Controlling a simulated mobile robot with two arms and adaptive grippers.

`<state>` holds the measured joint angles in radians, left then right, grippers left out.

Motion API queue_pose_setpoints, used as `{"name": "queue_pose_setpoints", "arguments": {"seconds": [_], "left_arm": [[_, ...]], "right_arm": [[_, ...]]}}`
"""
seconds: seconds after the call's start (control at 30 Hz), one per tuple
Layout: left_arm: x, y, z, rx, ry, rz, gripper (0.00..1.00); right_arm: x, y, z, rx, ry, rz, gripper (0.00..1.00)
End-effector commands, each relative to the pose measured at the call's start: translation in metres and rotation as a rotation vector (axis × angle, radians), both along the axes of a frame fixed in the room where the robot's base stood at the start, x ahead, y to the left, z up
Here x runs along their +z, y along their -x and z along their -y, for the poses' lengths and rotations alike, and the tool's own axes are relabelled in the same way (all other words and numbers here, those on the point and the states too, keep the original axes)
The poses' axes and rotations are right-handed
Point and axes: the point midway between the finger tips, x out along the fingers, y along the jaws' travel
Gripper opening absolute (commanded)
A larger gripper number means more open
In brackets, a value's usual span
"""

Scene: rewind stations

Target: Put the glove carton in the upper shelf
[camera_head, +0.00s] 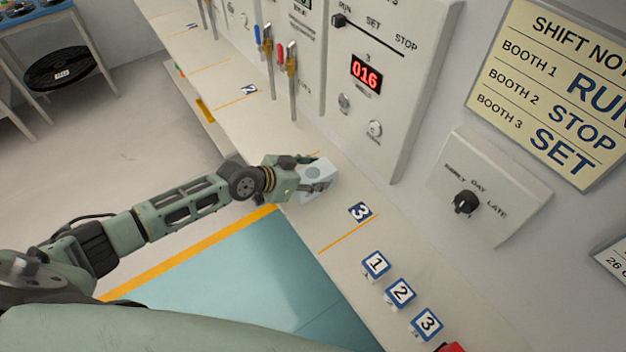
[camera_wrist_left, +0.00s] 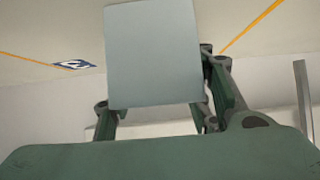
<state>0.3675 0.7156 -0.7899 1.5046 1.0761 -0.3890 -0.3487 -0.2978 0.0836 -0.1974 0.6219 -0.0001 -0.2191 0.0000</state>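A plain pale grey box, which looks like the glove carton (camera_head: 316,170), is at my left gripper (camera_head: 306,181) by the front edge of the long counter. In the left wrist view the carton (camera_wrist_left: 153,55) fills the space between the fingers of my left gripper (camera_wrist_left: 160,115), which appear closed against its sides. Whether it touches the counter cannot be told. No upper shelf can be made out in either view. My right gripper is out of view.
The cream counter (camera_head: 345,215) runs along a wall of control panels with levers (camera_head: 292,75). Tags numbered 1, 2 and 3 (camera_head: 400,292) and part of a red thing (camera_head: 450,347) are at the near end. A table with a black reel (camera_head: 58,70) stands far left.

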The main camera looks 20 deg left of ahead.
Motion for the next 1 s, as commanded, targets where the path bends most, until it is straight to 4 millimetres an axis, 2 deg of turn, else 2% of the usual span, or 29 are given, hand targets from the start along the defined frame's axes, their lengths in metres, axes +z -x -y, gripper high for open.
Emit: {"name": "queue_pose_setpoints", "arguments": {"seconds": [0.03,0.3,0.33,0.37,0.67,0.77,0.9,1.0], "left_arm": [[0.0,0.0,0.0,0.0,0.0,0.0,0.37],[0.0,0.0,0.0,0.0,0.0,0.0,0.14],[0.001,0.0,0.0,0.001,0.001,0.002,0.14],[0.001,0.0,0.0,0.001,0.001,0.002,0.09],[0.006,-0.001,0.0,0.001,0.001,0.002,0.09],[0.016,-0.001,0.0,-0.001,0.001,0.004,0.09],[0.041,-0.001,0.0,-0.002,0.0,0.008,0.09],[0.054,0.017,0.016,-0.007,0.004,0.001,0.09]], "right_arm": [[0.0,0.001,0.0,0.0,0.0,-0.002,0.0],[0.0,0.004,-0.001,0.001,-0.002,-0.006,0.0],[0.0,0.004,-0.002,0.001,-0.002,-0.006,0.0],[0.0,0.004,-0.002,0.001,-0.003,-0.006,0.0],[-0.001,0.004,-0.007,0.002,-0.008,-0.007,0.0],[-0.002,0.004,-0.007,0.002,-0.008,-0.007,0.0],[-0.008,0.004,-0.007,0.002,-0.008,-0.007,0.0],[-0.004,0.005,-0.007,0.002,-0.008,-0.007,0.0]]}}
